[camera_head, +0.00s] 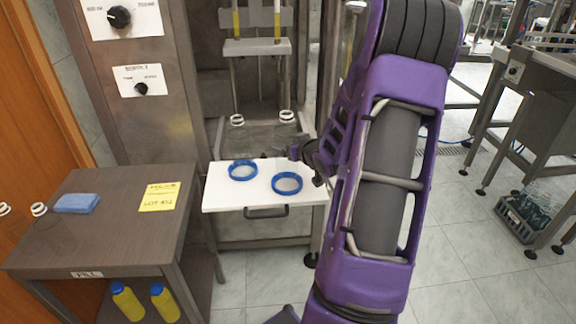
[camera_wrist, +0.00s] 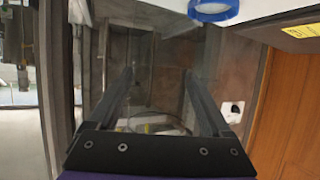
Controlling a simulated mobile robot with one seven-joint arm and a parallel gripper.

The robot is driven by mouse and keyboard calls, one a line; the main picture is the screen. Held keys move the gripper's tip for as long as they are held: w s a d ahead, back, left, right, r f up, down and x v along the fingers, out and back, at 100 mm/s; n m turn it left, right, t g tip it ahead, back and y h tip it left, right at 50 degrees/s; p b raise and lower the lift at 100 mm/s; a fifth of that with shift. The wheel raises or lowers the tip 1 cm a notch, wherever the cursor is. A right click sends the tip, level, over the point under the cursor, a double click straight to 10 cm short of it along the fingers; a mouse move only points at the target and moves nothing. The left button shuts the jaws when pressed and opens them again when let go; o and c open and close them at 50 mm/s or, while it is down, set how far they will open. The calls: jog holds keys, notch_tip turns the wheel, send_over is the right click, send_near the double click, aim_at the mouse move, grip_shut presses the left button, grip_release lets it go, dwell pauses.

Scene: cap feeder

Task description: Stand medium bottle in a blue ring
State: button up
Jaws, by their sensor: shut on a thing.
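Two blue rings, one at left (camera_head: 243,170) and one at right (camera_head: 287,183), lie on the white shelf (camera_head: 225,201) in the head view. One ring (camera_wrist: 213,10) also shows at the top of the wrist view. My gripper (camera_head: 279,155) is at the far side of the shelf, behind the rings. Its fingers (camera_wrist: 160,78) are closed around a clear see-through bottle, whose outline is faint. In the head view a clear bottle with a white neck (camera_head: 287,116) stands upright by my gripper and appears to be the held one. Its base is hidden.
Another clear bottle (camera_head: 237,120) stands left of it at the back. The brown side table (camera_head: 100,230) at left holds a blue sponge (camera_head: 76,203), a yellow note (camera_head: 159,196) and clear bottles (camera_head: 38,209). The steel feeder frame (camera_head: 257,47) rises behind the shelf.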

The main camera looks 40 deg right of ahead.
jog(key=shift+f+b, duration=0.5)
jog(key=shift+f, duration=1.65)
jog(key=shift+f, duration=0.2)
jog(key=o, duration=1.1)
jog(key=shift+r, duration=0.15)
jog(key=p+v, duration=0.2)
jog(key=v, duration=1)
